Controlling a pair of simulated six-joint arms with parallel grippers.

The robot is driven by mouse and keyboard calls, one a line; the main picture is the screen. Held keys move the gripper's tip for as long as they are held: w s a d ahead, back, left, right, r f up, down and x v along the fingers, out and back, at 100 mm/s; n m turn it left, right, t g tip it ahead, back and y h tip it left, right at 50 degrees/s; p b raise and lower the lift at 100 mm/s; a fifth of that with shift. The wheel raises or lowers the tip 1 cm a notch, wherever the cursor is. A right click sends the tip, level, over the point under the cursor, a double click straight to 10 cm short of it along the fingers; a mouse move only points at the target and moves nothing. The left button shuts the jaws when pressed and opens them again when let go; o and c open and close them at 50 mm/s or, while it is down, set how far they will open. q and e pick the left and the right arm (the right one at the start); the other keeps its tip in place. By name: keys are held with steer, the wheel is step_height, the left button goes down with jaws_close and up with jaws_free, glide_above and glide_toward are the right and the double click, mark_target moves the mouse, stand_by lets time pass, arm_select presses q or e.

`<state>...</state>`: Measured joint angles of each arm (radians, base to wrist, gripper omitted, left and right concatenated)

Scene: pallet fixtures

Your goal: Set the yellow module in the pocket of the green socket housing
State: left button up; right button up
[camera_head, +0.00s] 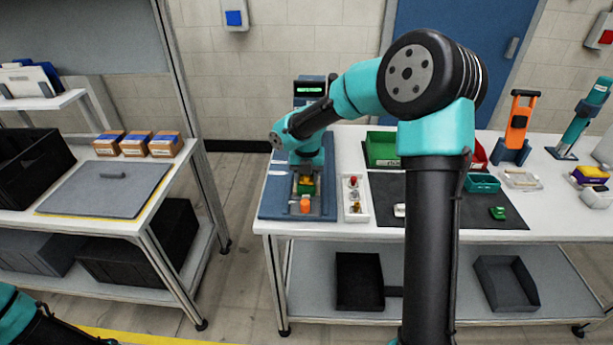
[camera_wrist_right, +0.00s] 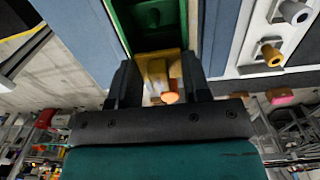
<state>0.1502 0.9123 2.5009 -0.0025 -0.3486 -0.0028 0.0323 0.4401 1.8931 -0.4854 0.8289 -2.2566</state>
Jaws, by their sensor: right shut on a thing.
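My right gripper (camera_head: 306,176) reaches down over the blue fixture (camera_head: 269,202) at the left end of the white table. In the right wrist view it (camera_wrist_right: 160,82) is shut on the yellow module (camera_wrist_right: 158,62), which sits between its two dark fingers. The green socket housing (camera_wrist_right: 122,14) is just beyond the module at the top of that view; it also shows small under the gripper in the head view (camera_head: 305,189). Module and housing overlap in view; I cannot tell how far the module is in the pocket. My left gripper is out of sight.
An orange knob (camera_head: 305,206) stands on the fixture in front of the housing. A white tray (camera_head: 353,207) with small parts is close on the right. A green bin (camera_head: 380,150) and dark mat (camera_head: 480,213) lie farther right. A separate bench (camera_head: 107,187) stands at the left.

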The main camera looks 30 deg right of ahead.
steer(key=shift+s+a+f+g, duration=0.15)
steer(key=shift+s+f, duration=0.1)
steer(key=shift+f, duration=0.25)
steer(key=shift+s+f+g, duration=0.15)
steer(key=shift+s+f, duration=0.05)
steer(key=shift+f, duration=0.25)
steer(key=o, duration=0.6)
steer(key=shift+r, duration=0.15)
steer(key=shift+w+r, duration=0.2)
steer(key=shift+r, duration=1.1)
steer(key=o, duration=0.5)
steer(key=shift+r, duration=0.1)
steer(key=shift+o, duration=0.2)
